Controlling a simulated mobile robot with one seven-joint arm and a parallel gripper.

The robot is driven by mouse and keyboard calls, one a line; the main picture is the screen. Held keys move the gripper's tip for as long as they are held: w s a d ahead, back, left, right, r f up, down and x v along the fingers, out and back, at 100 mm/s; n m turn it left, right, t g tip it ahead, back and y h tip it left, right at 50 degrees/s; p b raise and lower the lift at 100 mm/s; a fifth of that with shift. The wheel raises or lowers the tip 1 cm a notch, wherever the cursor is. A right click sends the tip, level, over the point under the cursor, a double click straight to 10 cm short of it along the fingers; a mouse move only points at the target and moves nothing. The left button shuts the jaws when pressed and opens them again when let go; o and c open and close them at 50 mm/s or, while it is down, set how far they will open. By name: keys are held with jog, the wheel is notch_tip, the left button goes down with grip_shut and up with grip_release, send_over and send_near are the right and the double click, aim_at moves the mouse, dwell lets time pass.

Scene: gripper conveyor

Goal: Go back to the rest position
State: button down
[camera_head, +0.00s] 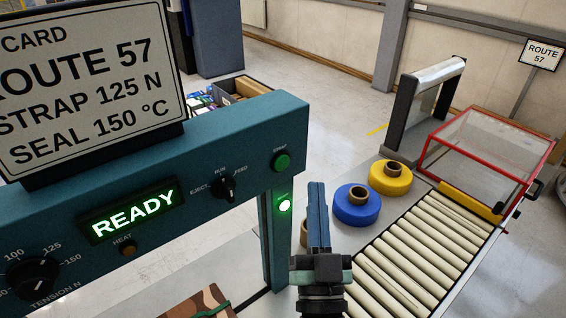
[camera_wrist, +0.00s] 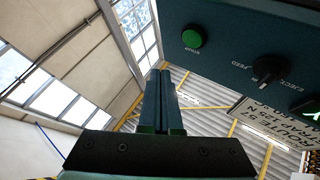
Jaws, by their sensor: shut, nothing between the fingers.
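My gripper (camera_head: 317,215) is raised in front of the machine, just right of its post, with its fingers pointing up. In the wrist view my gripper (camera_wrist: 160,90) shows its two fingers pressed together with nothing between them. A green lamp (camera_head: 285,205) glows on the post. The gripper appears apart from the panel. In the wrist view the green button (camera_wrist: 194,37) is at the upper right of the fingers.
A roller conveyor (camera_head: 425,255) runs on the right to a red-framed clear guard (camera_head: 475,155). A blue roll (camera_head: 357,208) and a yellow roll (camera_head: 388,182) lie beside it. A ROUTE 57 card (camera_head: 85,85) stands on the panel.

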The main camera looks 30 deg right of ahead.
dwell(0.4)
jog(key=w+a+r+n+t+y, duration=0.25)
jog(key=a+r, duration=0.35)
jog(key=r, duration=0.5)
jog(key=w+a+r+n+t+y, duration=0.25)
jog(key=a+r, duration=0.35)
jog(key=r, duration=0.5)
jog(key=s+a+r+n+t+y, duration=0.1)
jog(key=s+a+r+y, duration=0.2)
jog(key=r, duration=0.4)
jog(key=s+a+r+n+t+y, duration=0.1)
jog(key=s+a+r+n+y, duration=0.1)
jog(key=s+a+r, duration=0.3)
jog(key=a+r+y, duration=0.1)
jog(key=a+r, duration=0.1)
jog(key=a, duration=0.1)
jog(key=shift+s+a+r+n+y, duration=0.2)
jog(key=shift+s+a+n+y, duration=0.1)
jog(key=shift+y, duration=0.1)
jog(key=shift+w, duration=0.1)
